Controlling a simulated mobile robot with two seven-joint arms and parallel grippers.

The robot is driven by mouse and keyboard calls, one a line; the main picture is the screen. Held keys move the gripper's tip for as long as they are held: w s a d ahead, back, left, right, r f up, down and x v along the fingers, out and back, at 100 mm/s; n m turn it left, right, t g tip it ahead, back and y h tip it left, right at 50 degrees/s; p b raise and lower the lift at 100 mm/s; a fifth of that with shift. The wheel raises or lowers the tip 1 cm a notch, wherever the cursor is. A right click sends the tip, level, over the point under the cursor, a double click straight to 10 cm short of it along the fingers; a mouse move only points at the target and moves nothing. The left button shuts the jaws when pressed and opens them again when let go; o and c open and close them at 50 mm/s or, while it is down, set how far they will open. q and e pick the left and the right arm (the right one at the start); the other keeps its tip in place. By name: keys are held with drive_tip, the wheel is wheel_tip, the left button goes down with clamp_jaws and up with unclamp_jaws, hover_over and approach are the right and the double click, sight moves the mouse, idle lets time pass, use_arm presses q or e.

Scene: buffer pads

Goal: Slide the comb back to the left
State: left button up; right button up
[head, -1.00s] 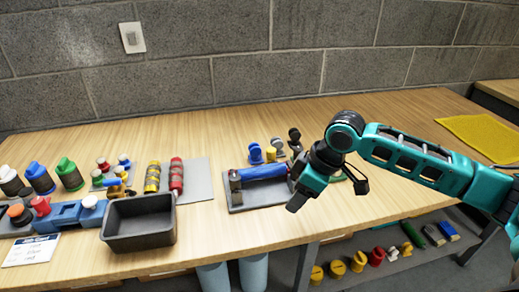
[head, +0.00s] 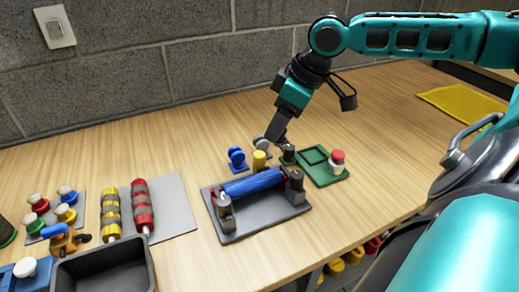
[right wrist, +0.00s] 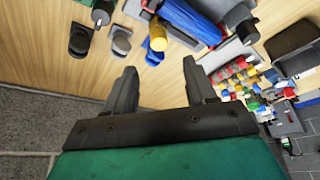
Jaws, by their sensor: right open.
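I cannot tell which part is the comb. A blue roller (head: 253,183) lies between two dark posts on a grey tray (head: 262,218); it also shows in the right wrist view (right wrist: 192,20). A yellow-topped peg (head: 259,161) stands just behind the roller. My right gripper (head: 276,138) points down behind the tray, near the small standing pads. In the right wrist view its two fingers (right wrist: 160,88) are apart with bare table between them. My left gripper is not in view.
A blue pad (head: 237,159) stands left of the gripper. A green plate (head: 316,168) with a red-topped knob (head: 337,160) lies to the right. A dark bin (head: 105,272) and red and yellow banded rollers (head: 142,205) are at left. The table behind is clear.

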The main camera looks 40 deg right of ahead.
sight(260, 154)
drive_tip(key=b+x, duration=0.1)
drive_tip(key=x, duration=0.8)
drive_tip(key=shift+w+f+b, duration=0.15)
drive_tip(key=shift+f+b, duration=0.1)
drive_tip(key=shift+b, duration=0.15)
drive_tip(key=shift+c, duration=0.4)
clamp_jaws()
